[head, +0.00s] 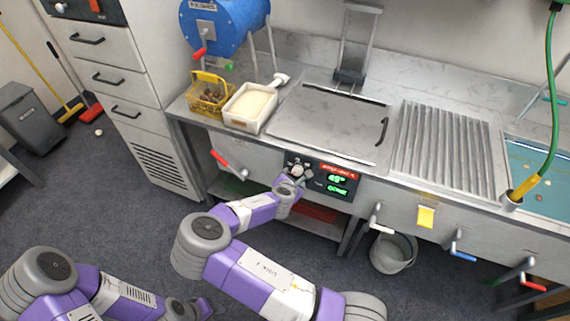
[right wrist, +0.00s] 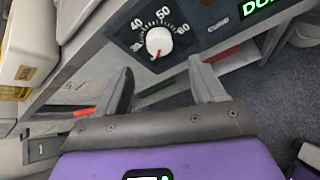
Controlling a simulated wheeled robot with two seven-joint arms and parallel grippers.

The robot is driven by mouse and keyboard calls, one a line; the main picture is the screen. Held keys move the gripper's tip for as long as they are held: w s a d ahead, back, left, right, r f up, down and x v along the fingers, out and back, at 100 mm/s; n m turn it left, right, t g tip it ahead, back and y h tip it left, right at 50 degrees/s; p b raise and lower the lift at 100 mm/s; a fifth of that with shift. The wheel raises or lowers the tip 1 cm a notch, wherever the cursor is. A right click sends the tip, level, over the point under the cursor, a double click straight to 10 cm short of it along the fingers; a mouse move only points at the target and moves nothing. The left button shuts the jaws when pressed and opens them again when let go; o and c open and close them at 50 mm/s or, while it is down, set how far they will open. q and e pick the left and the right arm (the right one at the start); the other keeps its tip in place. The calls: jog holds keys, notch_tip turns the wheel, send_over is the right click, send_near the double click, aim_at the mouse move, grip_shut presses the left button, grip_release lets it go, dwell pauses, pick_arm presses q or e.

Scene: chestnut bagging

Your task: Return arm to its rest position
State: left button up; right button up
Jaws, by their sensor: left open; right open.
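My right arm reaches from the bottom of the head view to the counter's front panel. Its gripper (head: 292,180) is at the dial panel (head: 318,176). In the right wrist view my right gripper (right wrist: 164,90) is open and empty. The white round knob (right wrist: 159,41) shows beyond and between its two fingers, apparently clear of them. Numbers ring the knob, and a lit green display (head: 337,179) sits beside it. My left gripper (head: 190,308) is low in the head view, over the floor, away from the counter; it is open, with nothing seen in it.
The metal counter holds a yellow basket of chestnuts (head: 201,88), a white tub (head: 231,111) and a blue drum (head: 216,22). A red-handled lever (head: 222,160) and several tap handles stick out from its front. A grey bucket (head: 389,267) stands below.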

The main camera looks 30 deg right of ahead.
jog(key=s+a+f+m+g+y, duration=0.2)
jog(key=s+f+m+g, duration=0.1)
jog(key=s+f+m, duration=0.45)
jog(key=s+a+f+m+g+y, duration=0.1)
jog(key=s+f+m+g+y, duration=0.2)
jog(key=s+f, duration=0.7)
jog(key=s+a+m+g+y, duration=0.2)
jog(key=s+a+m+y, duration=0.1)
jog(key=s+a+m, duration=0.4)
jog(key=a+m, duration=0.1)
jog(key=a, duration=0.2)
jog(key=shift+s+a, duration=0.25)
jog(key=a+r+m+y, duration=0.1)
jog(key=a+m, duration=0.1)
jog(key=a+r+m+y, duration=0.1)
jog(key=a+r+m, duration=0.1)
jog(key=a, duration=0.1)
jog(key=a+r+m+y, duration=0.1)
jog(key=a+r+m, duration=0.1)
jog(key=a, duration=0.1)
jog(key=shift+s+r, duration=0.25)
jog(key=shift+s, duration=0.1)
